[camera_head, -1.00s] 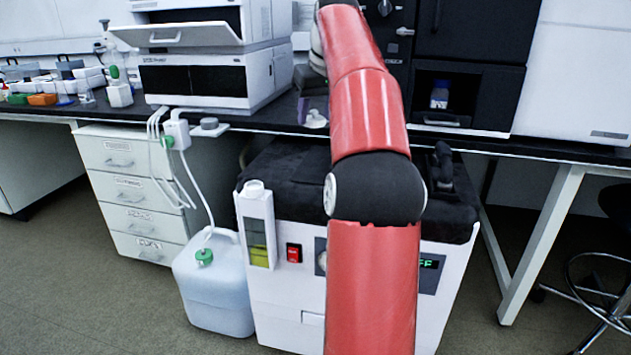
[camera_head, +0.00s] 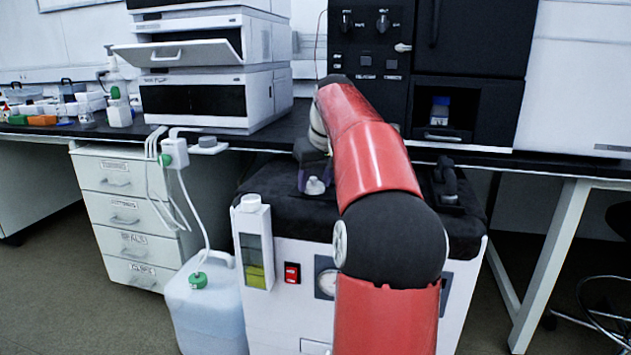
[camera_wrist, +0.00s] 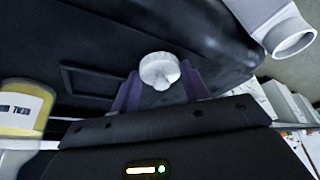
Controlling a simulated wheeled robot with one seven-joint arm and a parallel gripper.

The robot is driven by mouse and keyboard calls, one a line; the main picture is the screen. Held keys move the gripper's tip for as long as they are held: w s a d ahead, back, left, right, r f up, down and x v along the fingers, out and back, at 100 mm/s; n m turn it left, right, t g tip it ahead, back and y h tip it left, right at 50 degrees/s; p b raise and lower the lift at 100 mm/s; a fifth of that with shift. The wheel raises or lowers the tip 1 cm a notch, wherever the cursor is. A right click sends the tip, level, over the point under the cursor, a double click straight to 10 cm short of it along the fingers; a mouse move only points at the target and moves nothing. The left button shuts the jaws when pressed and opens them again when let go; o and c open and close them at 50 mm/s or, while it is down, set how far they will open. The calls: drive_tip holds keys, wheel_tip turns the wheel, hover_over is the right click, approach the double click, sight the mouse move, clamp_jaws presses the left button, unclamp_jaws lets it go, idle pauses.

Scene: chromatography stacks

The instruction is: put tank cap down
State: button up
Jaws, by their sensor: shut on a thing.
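The tank cap (camera_wrist: 160,72) is a small pale, round piece with a short nub. It sits between the purple fingers of my gripper (camera_wrist: 158,88), which is shut on it. In the head view the cap (camera_head: 315,186) is low over the black padded top (camera_head: 270,178) of the white floor unit, right of the unit's filler neck (camera_head: 251,202). I cannot tell whether the cap touches the top. In the wrist view an open round neck (camera_wrist: 293,41) is at the upper right, apart from the cap. My arm hides part of the unit.
A black handle (camera_head: 447,178) rises at the right of the padded top. The bench edge (camera_head: 500,153) runs behind it. A translucent jug (camera_head: 207,315) with tubing stands at left. A yellow labelled container (camera_wrist: 25,108) is at the wrist view's left.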

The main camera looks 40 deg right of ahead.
drive_tip(key=shift+f, duration=0.2)
drive_tip(key=o, duration=1)
drive_tip(key=shift+c, duration=0.2)
drive_tip(key=shift+r, duration=0.15)
